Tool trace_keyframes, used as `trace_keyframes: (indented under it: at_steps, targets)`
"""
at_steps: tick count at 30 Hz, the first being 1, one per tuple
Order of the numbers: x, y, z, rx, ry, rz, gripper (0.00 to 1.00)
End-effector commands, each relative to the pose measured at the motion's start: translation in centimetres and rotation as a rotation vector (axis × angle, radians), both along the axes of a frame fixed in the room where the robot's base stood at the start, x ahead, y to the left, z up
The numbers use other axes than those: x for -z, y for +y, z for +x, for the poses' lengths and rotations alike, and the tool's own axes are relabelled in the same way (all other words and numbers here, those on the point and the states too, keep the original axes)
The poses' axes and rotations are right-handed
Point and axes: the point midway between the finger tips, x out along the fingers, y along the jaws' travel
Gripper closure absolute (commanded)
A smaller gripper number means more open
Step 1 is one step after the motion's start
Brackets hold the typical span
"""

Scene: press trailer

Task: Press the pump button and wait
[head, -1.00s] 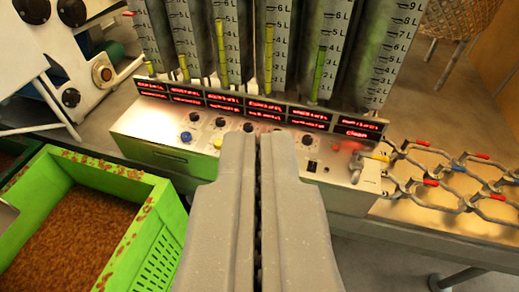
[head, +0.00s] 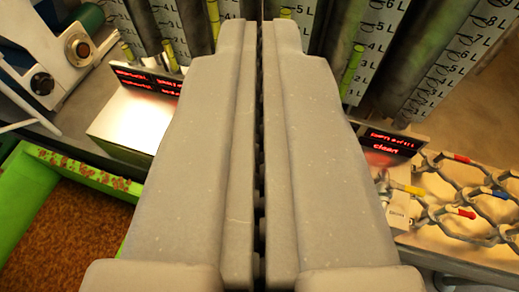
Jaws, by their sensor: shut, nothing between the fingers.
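My gripper (head: 261,22) is shut and empty, with its two grey fingers side by side and a thin dark gap between them. It fills the middle of the head view and points at the metal control box (head: 125,122). The gripper hides most of the box's front, including the knobs and buttons. I cannot see the pump button, nor tell whether the fingertips touch anything. Red-lit displays (head: 392,142) show at the right end of the box, and others (head: 148,80) show at its left end.
Clear measuring tubes (head: 372,50) with litre marks stand behind the box. A green crate (head: 85,172) of brown grains is at the lower left. A white machine (head: 50,55) stands at the upper left.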

Motion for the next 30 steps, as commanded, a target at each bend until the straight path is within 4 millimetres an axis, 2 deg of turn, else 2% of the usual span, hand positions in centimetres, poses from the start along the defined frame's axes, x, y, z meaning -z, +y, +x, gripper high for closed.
trace_keyframes:
  at_steps: [13, 17, 20, 23, 30]
  targets:
    - [0.1, 0.0, 0.1, -0.001, 0.002, 0.001, 1.00]
    - [1.7, 0.2, 1.7, -0.011, 0.029, 0.021, 1.00]
    - [4.8, 0.7, 4.6, -0.026, 0.080, 0.060, 1.00]
    - [9.2, 1.1, 8.3, -0.043, 0.146, 0.117, 1.00]
    - [21.3, 1.5, 15.9, -0.052, 0.309, 0.280, 1.00]
